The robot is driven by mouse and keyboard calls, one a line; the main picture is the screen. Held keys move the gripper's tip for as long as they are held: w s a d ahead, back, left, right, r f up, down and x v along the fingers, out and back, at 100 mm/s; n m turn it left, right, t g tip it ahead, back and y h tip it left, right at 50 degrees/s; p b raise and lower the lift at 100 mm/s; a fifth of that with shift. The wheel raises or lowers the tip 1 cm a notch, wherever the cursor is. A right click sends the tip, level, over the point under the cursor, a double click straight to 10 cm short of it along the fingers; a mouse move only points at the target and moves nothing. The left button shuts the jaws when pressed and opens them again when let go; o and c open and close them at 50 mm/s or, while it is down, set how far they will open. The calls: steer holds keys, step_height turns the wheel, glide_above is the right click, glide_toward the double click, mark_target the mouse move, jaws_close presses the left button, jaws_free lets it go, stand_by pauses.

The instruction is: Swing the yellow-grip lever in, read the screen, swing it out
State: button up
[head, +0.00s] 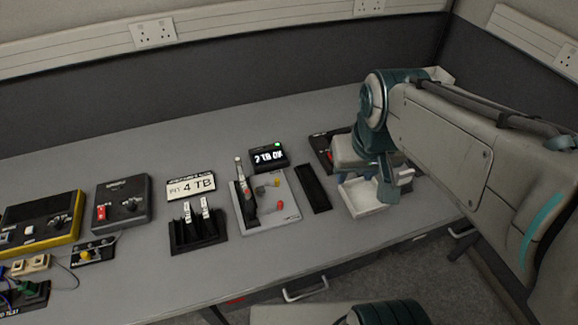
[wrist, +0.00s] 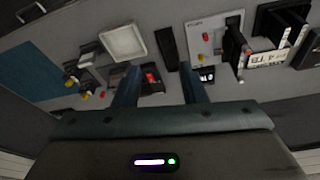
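A light grey panel (head: 284,222) stands in the middle of the table, with a black slot at its left holding an upright drive (head: 240,172). A yellow grip (head: 277,183) and a red grip (head: 280,205) sit low on the panel; the angle of the yellow-grip lever is too small to tell. The small black screen (head: 269,156) behind the panel reads "2 TB OK" beside a green patch. My gripper (wrist: 158,72) is open and empty. In the head view it hangs right of the panel, above a white tray, partly hidden by my arm.
The white tray (head: 363,200) and a flat black strip (head: 314,188) lie right of the panel. A black rack with two drives (head: 198,238) and a "4 TB" sign (head: 191,187) stand left. A dark box with a red switch (head: 122,203) is further left. The table's back is clear.

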steer(key=w+a+f+n+g+b, duration=0.1)
steer(key=w+a+f+n+b, duration=0.15)
steer(key=w, duration=0.35)
steer(key=w+a+f+n+g+b, duration=0.1)
steer(key=w+a+f, duration=0.15)
steer(key=w, duration=0.35)
steer(key=n+g+b, duration=0.1)
steer(key=n+b, duration=0.2)
steer(key=b, duration=0.1)
glide_toward(277, 180)
step_height(277, 180, down, 9)
steer(key=shift+w+a+f+p, duration=0.1)
steer(key=shift+w+f+p, duration=0.05)
steer(key=shift+p, duration=0.15)
steer(key=shift+c, duration=0.4)
steer(key=shift+m, duration=0.25)
jaws_close()
